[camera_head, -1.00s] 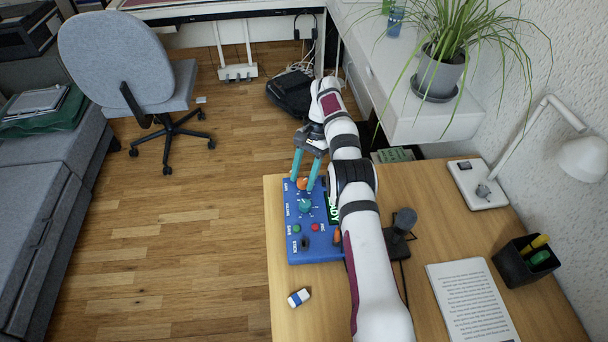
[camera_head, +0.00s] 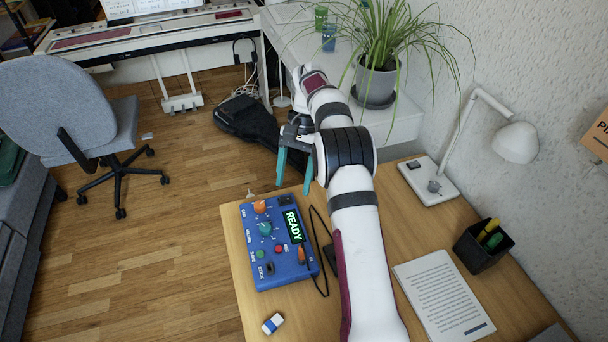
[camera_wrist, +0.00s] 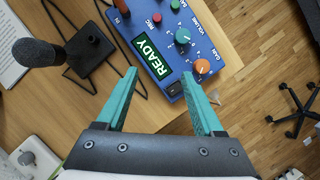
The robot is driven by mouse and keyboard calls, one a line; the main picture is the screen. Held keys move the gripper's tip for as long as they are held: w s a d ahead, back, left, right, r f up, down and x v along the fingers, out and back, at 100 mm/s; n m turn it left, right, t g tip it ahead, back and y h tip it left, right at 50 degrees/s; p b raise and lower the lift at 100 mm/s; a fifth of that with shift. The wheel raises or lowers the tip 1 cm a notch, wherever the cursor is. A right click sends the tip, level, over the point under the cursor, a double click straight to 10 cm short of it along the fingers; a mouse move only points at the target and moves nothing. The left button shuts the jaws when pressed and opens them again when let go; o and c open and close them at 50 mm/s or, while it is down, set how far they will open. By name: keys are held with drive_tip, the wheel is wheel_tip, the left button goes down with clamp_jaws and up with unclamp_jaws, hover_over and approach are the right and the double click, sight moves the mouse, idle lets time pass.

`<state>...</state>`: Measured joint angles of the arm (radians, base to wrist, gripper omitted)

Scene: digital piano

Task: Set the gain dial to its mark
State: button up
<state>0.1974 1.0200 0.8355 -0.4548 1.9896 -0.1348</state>
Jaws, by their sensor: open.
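The blue control box (camera_head: 287,265) lies on the wooden desk, and its display reads READY. The orange gain dial (camera_head: 260,207) is at the box's far end, beside the teal volume dial (camera_head: 265,229). The wrist view shows the gain dial (camera_wrist: 202,67) with a white pointer line and small marks around it; which mark is the target I cannot tell. My gripper (camera_head: 294,177) is open and empty, raised above and beyond the box's far end. In the wrist view the fingers (camera_wrist: 163,88) are spread wide, the gain dial ahead of the right fingertip, touching nothing.
A black microphone (camera_wrist: 85,48) on a stand and a cable lie beside the box. A blue-white eraser (camera_head: 272,323), a printed sheet (camera_head: 443,300), a pen holder (camera_head: 483,247) and a lamp (camera_head: 516,143) are on the desk. The desk's left edge is close to the box.

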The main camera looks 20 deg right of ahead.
drive_tip(key=shift+s+d+r, duration=0.3)
drive_tip(key=shift+d+r, duration=0.1)
drive_tip(key=shift+d, duration=0.2)
drive_tip(key=shift+s+d+r, duration=0.3)
drive_tip(key=shift+d+r, duration=0.1)
drive_tip(key=shift+d, duration=0.2)
wheel_tip(320, 180, up, 3)
drive_tip(key=n+t+h, duration=0.5)
drive_tip(key=t, duration=0.3)
hover_over(259, 205)
drive_tip(key=s+a, duration=0.2)
drive_tip(key=s, duration=0.4)
drive_tip(key=x, duration=1.5)
drive_tip(key=shift+s+a+f, duration=0.1)
drive_tip(key=shift+a+f, duration=0.05)
drive_tip(key=shift+f, duration=0.1)
clamp_jaws()
